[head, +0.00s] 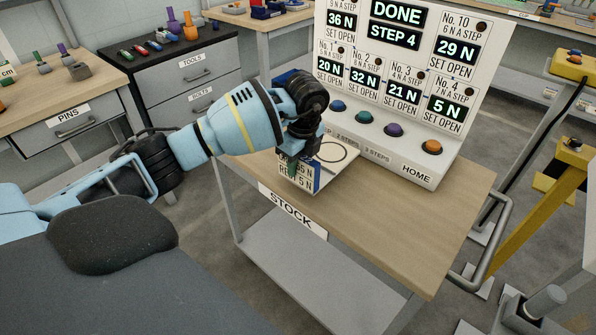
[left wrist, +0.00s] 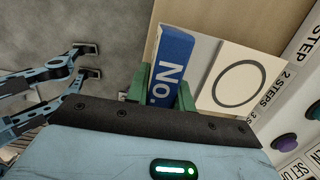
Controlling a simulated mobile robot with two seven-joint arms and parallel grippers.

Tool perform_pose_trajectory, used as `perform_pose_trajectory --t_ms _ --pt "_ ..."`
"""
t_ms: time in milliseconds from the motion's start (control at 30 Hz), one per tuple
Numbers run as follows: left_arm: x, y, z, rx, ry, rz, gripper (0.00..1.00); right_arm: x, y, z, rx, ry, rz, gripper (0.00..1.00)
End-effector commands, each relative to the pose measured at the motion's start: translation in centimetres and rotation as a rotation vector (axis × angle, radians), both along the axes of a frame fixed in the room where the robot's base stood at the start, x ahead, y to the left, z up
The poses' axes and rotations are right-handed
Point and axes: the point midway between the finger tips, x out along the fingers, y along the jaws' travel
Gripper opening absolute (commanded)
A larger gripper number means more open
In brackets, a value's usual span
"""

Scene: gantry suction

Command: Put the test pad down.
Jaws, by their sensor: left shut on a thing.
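The test pad (head: 338,152) is a white plate with a black ring, lying at the back left of the STOCK cart top, in front of the panel. It also shows in the left wrist view (left wrist: 236,80). A blue part marked "No." (left wrist: 174,62) is beside the plate. My left gripper (head: 303,168) points down there. In the left wrist view its green fingers (left wrist: 163,92) are shut on the blue part. A small white label ending in "5 N" shows by the fingers. Whether the pad touches the cart top is not clear. My right gripper is not in view.
The white panel (head: 410,163) stands along the cart's back, with displays reading DONE and STEP 4 and several coloured buttons. The wooden cart top (head: 400,235) is clear toward the front right. A grey handle rail (head: 497,240) is at its right end. Drawer cabinets (head: 190,85) stand behind.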

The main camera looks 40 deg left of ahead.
Motion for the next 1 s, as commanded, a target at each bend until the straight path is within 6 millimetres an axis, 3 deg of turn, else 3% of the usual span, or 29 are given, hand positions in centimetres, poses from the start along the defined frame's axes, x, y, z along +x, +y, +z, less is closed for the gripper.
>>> perform_pose_trajectory --t_ms 300,567,967,1000 --pt "0.7 0.4 0.1 0.0 -0.004 0.001 0.0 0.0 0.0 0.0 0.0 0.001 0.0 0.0" --pt "0.7 0.4 -3.3 0.0 -0.002 0.0 0.0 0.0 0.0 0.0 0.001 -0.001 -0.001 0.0" --pt "0.7 0.5 -3.7 0.0 -0.003 0.0 0.0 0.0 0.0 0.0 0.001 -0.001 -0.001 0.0" --pt "0.7 0.5 -3.8 0.0 -0.001 0.0 0.26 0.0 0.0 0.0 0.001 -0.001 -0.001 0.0"
